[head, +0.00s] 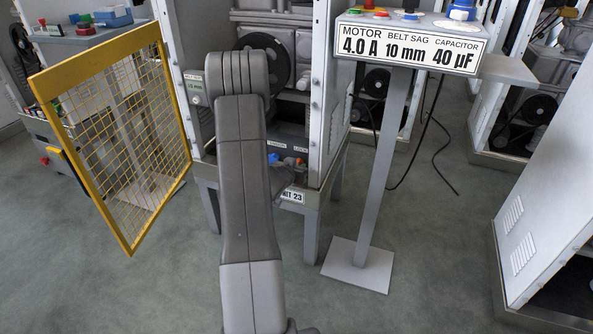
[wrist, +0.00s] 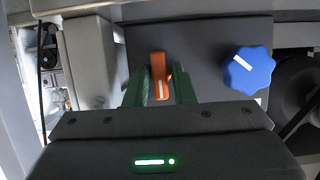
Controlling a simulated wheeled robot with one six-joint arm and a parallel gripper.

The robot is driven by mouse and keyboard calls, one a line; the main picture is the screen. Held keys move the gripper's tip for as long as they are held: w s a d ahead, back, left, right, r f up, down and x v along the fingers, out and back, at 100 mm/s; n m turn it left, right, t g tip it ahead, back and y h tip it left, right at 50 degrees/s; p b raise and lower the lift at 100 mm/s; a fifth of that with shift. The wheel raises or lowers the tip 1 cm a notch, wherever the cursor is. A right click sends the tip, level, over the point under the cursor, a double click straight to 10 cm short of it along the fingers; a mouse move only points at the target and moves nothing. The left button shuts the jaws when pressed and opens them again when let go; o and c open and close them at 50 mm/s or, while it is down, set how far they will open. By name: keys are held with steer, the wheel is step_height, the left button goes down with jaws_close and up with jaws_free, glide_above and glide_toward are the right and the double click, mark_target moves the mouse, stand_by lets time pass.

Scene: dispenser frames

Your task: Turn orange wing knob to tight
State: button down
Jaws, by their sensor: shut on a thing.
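The orange wing knob (wrist: 157,66) shows in the wrist view, on a grey panel above the middle of the picture. A white mark runs along its wing, which points nearly straight up and down in that view. My gripper (wrist: 160,88) has its two green fingers on either side of the wing and is shut on it.
A blue lobed knob (wrist: 248,71) with a white mark sits right of the orange one. A yellow mesh door (head: 120,140) stands open at the left. A sign post (head: 383,160) with a label board (head: 404,50) stands at the right. Grey floor is clear in front.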

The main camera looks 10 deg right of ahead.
stand_by(0.4)
steer(key=c, duration=1.4)
jaws_free()
steer(key=shift+c, duration=0.2)
steer(key=p+v, duration=0.3)
steer(key=v, duration=1.1)
steer(key=shift+w+f, duration=0.1)
steer(key=shift+w, duration=0.05)
steer(key=b+x, duration=0.3)
steer(key=x, duration=1)
steer(key=shift+w+d+f, duration=0.15)
steer(key=shift+w+d, duration=0.1)
steer(key=shift+s+a, duration=0.1)
